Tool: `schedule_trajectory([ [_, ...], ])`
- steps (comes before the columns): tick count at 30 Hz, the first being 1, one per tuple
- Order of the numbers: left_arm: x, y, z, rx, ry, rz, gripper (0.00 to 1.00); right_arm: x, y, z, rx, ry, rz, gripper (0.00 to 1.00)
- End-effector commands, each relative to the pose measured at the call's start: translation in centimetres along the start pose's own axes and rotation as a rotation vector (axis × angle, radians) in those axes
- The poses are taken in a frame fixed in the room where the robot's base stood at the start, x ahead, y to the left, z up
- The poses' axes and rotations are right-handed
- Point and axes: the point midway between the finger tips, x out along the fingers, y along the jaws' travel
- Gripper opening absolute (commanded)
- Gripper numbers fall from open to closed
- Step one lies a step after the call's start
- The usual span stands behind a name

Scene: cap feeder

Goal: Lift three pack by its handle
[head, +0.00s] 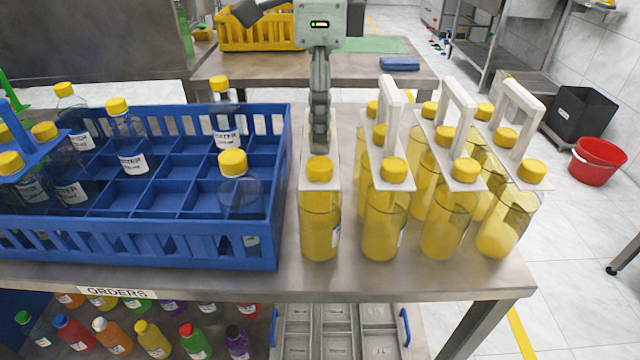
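Several three packs stand in a row on the right of the steel table. Each has yellow-filled, yellow-capped bottles under a white carrier, and three upright white handles show (390,120) (458,108) (518,108). The leftmost pack (320,225) stands just right of the blue crate. My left gripper (320,140) points down over this pack, its fingers lined up with the carrier and seen edge-on. The fingers hide this pack's handle, so I cannot tell whether they are around it or touching it. My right gripper is not in view.
The blue crate (140,244) on the left holds several clear yellow-capped bottles, with empty compartments between. The packs stand close together. Bare table (440,285) runs along the front edge. A yellow crate (255,38) and a blue item (400,64) lie on the table behind.

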Motion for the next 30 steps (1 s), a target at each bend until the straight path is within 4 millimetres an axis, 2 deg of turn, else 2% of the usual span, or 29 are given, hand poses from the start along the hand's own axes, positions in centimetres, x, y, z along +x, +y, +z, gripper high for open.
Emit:
schedule_trajectory([
  [1, 0.0, 0.0, 0.0, 0.0, 0.0, 0.0, 0.39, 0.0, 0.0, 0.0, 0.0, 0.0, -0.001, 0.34],
  [5, 0.0, 0.0, 0.0, 0.0, 0.0, 0.0, 0.39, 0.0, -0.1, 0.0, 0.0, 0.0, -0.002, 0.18],
  [14, 0.0, 0.0, 0.0, -0.001, -0.001, 0.0, 0.39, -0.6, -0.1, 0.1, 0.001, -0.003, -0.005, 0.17],
  [17, 0.0, 0.0, -0.1, -0.002, -0.001, 0.001, 0.39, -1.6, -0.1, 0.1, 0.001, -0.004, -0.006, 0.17],
  [24, -1.0, -0.2, -1.1, -0.013, 0.013, 0.002, 0.39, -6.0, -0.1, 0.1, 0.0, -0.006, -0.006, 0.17],
  [30, -1.4, -0.4, -1.5, -0.02, 0.018, 0.0, 0.39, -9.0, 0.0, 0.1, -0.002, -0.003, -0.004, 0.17],
])
